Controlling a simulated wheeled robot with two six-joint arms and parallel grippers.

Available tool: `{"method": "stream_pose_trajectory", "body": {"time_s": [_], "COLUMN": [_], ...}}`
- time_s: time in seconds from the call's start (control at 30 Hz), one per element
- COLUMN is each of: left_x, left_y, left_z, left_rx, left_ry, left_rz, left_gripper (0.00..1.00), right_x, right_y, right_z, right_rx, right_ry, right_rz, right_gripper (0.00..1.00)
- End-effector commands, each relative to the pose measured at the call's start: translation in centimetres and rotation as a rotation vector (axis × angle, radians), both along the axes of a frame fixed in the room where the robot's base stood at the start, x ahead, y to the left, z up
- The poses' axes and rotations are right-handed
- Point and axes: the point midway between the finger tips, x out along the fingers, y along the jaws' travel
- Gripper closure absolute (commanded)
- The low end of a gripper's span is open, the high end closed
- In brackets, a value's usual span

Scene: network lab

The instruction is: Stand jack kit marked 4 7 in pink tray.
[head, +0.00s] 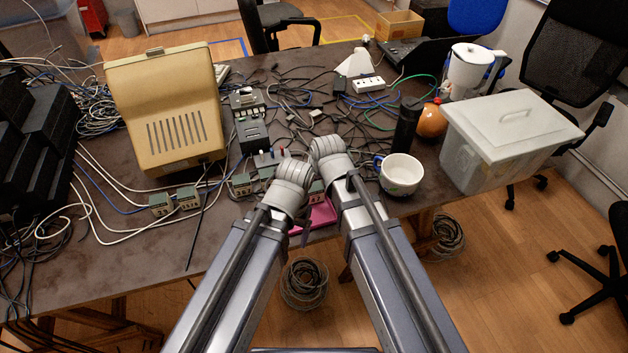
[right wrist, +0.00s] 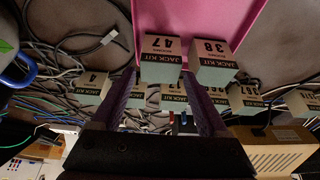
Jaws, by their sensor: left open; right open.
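The jack kit marked 4 7 (right wrist: 162,50) is upright between my right fingers in the right wrist view, with its label upside down. Another kit marked 38 (right wrist: 212,55) stands beside it. Both overlap the far end of the pink tray (right wrist: 205,17); their bases are hidden, so I cannot tell whether they stand inside. The tray (head: 320,215) shows in the head view, partly behind my wrists. My right gripper (right wrist: 161,88) is open around the 4 7 kit. My left gripper (head: 304,228) is open and empty at the tray's left side, partly hidden.
Several green kits stand near, including one marked 4 (right wrist: 92,85) and one left in the head view (head: 160,205). A beige case (head: 165,105), loose cables, a white mug (head: 401,175), a black cylinder (head: 405,125) and a lidded bin (head: 505,140) surround the work area.

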Motion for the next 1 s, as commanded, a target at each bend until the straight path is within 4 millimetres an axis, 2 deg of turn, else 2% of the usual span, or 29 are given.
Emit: {"method": "stream_pose_trajectory", "body": {"time_s": [0.03, 0.4, 0.57, 0.77, 0.87, 1.0], "left_x": [0.0, 0.0, 0.0, 0.0, 0.0, 0.0], "left_y": [0.0, 0.0, 0.0, 0.0, 0.0, 0.0], "left_z": [1.5, 7.2, 8.6, 8.7, 8.6, 8.6], "left_rx": [0.0, 0.0, 0.0, 0.0, 0.0, 0.0], "left_ry": [0.0, 0.0, 0.0, 0.0, 0.0, 0.0], "left_rz": [0.0, 0.0, 0.0, 0.0, 0.0, 0.0], "left_gripper": [0.2, 0.2, 0.2, 0.2, 0.2, 0.2], "right_x": [-0.4, -2.7, -3.3, -3.5, -5.8, -11.3], "right_y": [-0.1, -0.9, -1.1, -1.2, -1.9, -3.8], "right_z": [1.5, 7.2, 8.6, 8.6, 8.0, 7.1], "right_rx": [0.0, 0.0, 0.0, -0.002, -0.039, -0.141], "right_ry": [0.0, 0.0, 0.0, 0.004, 0.07, 0.246], "right_rz": [0.0, 0.0, 0.0, 0.0, 0.004, 0.006], "right_gripper": [0.23, 0.23, 0.23, 0.23, 0.23, 0.23]}}
